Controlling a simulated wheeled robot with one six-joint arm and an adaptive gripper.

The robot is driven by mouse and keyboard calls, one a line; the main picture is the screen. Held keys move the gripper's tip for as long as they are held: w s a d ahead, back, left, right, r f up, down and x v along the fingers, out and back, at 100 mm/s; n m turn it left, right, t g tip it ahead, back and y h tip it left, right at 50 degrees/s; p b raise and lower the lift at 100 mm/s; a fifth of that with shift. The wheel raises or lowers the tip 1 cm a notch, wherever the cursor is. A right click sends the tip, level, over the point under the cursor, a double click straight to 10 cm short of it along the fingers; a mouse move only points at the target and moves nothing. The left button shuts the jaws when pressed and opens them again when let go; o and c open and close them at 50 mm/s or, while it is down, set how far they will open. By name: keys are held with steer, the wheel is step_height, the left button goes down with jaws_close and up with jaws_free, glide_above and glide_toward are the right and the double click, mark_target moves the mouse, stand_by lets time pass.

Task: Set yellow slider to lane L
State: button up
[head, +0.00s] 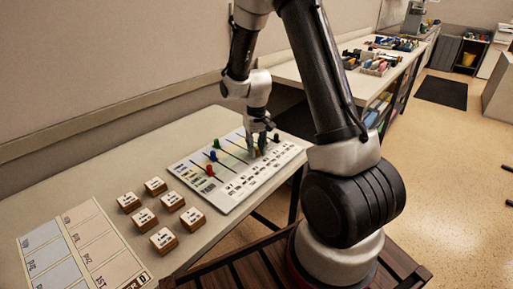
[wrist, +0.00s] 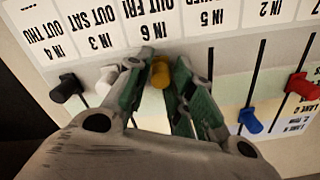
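The slider board (head: 232,192) lies on the near table, with several coloured knobs on dark slots. The yellow slider knob (wrist: 160,72) is between my fingertips in the wrist view, at the end of its slot near the printed label "IN 6". My gripper (wrist: 159,70) has one finger on each side of the knob, very close to it. Whether both fingers press on it is not clear. In the head view my gripper (head: 256,142) is down at the board's right part. The lane L marking cannot be made out.
In the wrist view a white knob (wrist: 106,78) and a black knob (wrist: 66,88) are to the left; a blue knob (wrist: 250,121) and red knob (wrist: 302,86) are to the right. Several labelled wooden blocks (head: 164,240) and a printed chart (head: 85,250) lie left of the board.

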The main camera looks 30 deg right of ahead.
mark_target(246, 149)
jaws_close()
steer(key=shift+w+a, duration=0.3)
steer(key=shift+w, duration=0.45)
steer(key=shift+w+a, duration=0.35)
steer(key=shift+w, duration=0.45)
steer(key=shift+w+a, duration=0.3)
steer(key=shift+w, duration=0.45)
steer(key=o, duration=0.6)
jaws_free()
steer(key=shift+c, duration=0.2)
step_height(246, 149, up, 12)
